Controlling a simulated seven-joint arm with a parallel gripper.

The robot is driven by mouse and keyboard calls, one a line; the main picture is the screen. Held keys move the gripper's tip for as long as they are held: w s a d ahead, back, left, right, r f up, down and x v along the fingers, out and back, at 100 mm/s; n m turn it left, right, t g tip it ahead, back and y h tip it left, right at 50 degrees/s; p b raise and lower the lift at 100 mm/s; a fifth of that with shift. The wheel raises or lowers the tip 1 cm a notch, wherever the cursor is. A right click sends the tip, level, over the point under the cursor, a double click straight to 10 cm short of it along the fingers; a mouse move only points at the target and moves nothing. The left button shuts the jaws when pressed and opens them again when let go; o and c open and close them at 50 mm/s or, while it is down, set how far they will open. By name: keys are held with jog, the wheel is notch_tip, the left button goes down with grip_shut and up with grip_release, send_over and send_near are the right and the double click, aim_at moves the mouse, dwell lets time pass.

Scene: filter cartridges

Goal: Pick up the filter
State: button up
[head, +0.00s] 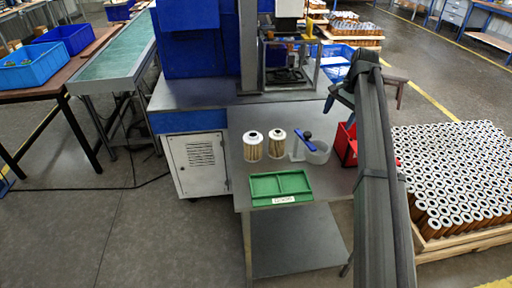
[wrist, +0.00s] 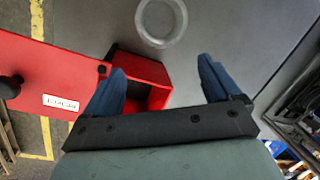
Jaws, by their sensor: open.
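Two filters with white tops and pleated tan sides stand upright side by side on the grey metal table in the head view: a left filter (head: 252,147) and a right filter (head: 276,144). My gripper (head: 337,97) is to the right of both and apart from them, near the table's right side. Its blue fingers are spread and empty in the wrist view (wrist: 162,72). Neither filter shows in the wrist view.
A green divided tray (head: 280,201) lies at the table's front edge. A clear round container (head: 318,154) with a blue-handled tool (head: 303,137) stands right of the filters. A red bin (head: 345,152) is at the right edge; it shows below my fingers (wrist: 148,68). A machine stands behind.

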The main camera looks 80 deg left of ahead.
jog(key=s+a+n, duration=0.3)
jog(key=s, duration=1.1)
jog(key=n+t+h, duration=0.1)
jog(key=n+t, duration=0.1)
jog(key=n, duration=0.1)
send_near(253, 143)
jog(key=a, duration=0.3)
jog(key=shift+w+a+r, duration=0.1)
jog(key=shift+w+r, duration=0.1)
jog(key=shift+r, duration=0.2)
jog(key=shift+s+f, duration=0.15)
jog(key=shift+f, duration=0.25)
jog(key=f, duration=1.3)
jog(key=shift+w, duration=0.2)
jog(key=c, duration=0.8)
jog(key=shift+a, duration=0.1)
jog(key=shift+r, duration=0.15)
